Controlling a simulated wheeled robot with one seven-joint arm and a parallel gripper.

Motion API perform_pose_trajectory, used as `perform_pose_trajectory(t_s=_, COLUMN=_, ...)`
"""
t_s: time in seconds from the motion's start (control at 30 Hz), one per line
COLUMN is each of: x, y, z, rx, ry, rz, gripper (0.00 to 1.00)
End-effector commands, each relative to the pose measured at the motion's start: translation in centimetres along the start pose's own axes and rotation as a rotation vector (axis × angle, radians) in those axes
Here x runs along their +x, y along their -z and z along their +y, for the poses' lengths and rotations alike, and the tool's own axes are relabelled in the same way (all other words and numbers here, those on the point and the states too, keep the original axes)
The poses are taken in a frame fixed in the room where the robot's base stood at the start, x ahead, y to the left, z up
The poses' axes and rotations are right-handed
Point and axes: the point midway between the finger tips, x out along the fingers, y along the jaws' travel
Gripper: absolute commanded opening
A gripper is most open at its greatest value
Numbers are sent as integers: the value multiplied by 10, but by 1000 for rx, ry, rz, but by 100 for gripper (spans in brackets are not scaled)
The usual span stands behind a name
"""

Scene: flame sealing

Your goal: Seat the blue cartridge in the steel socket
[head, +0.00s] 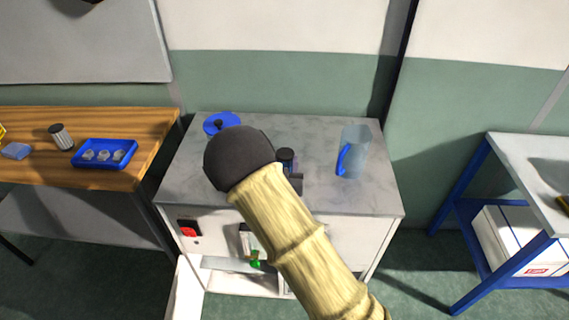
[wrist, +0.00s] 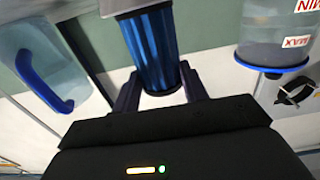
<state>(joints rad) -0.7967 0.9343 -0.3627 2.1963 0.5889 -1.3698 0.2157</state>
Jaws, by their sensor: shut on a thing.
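My gripper (wrist: 160,88) is shut on the blue cartridge (wrist: 152,48), a shiny dark-blue cylinder between its two fingers in the wrist view. A wider grey metallic piece (wrist: 128,5) shows at the cartridge's far end, cut off by the frame edge. It may be the steel socket, and I cannot tell whether the cartridge is inside it or only meets it. In the head view my arm hides most of the gripper, and a dark cylinder top (head: 287,156) shows beside it over the grey bench (head: 330,200).
A clear jug (head: 356,145) with a blue handle stands on the bench to the right. A blue round lid (head: 222,122) is at the back left. A wooden table (head: 90,122) with a blue tray (head: 104,165) is left. The bench's front right is clear.

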Motion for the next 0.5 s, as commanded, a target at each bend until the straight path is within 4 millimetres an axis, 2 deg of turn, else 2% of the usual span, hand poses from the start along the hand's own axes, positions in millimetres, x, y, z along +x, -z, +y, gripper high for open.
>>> perform_pose_trajectory(t_s=0.5, x=0, y=-6, z=1, rx=0, ry=-2, rz=1, gripper=20)
